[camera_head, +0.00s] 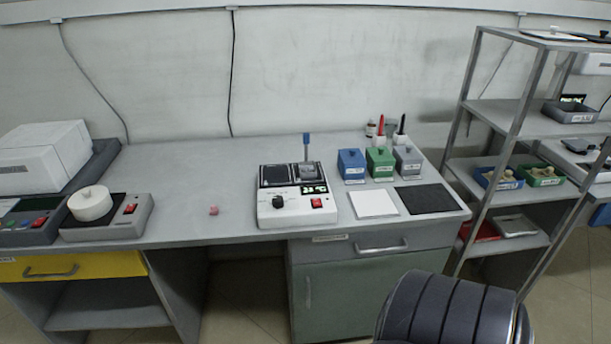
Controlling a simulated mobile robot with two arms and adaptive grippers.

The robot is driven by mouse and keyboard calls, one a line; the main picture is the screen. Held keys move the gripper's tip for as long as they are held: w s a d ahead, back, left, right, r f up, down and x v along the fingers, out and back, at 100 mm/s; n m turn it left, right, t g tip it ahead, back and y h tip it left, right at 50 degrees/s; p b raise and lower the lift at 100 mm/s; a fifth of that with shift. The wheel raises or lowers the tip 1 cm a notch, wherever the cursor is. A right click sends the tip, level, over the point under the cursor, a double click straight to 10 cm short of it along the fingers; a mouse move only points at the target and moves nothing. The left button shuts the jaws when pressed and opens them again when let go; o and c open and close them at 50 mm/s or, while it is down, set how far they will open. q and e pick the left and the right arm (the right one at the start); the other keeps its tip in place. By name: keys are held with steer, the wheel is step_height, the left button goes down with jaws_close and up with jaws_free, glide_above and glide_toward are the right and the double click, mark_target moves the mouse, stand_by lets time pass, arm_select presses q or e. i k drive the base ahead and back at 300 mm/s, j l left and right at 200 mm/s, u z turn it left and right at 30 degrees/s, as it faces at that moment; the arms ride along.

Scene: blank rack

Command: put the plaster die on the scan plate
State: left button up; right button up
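A small pink piece (213,210) lies alone on the grey bench, left of the middle; it is too small to tell whether it is the plaster die. Small beige pieces sit in a blue tray (487,184) and a green tray (530,181) on the rack at the right; they could also be plaster pieces. A flat white plate (367,207) and a flat black plate (427,200) lie side by side at the right end of the bench, both bare. I cannot tell which is the scan plate. Neither of my grippers is in view.
A white-fronted device with a blue-tipped lever (297,206) stands mid-bench. Blue (351,166), green (379,163) and grey (407,160) boxes stand behind the plates. A device with a white round piece (91,205) stands left. A dark chair (450,310) stands in front at right.

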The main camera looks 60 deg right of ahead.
mark_target(579, 143)
steer(key=i+z, duration=0.2)
steer(key=z, duration=1.05)
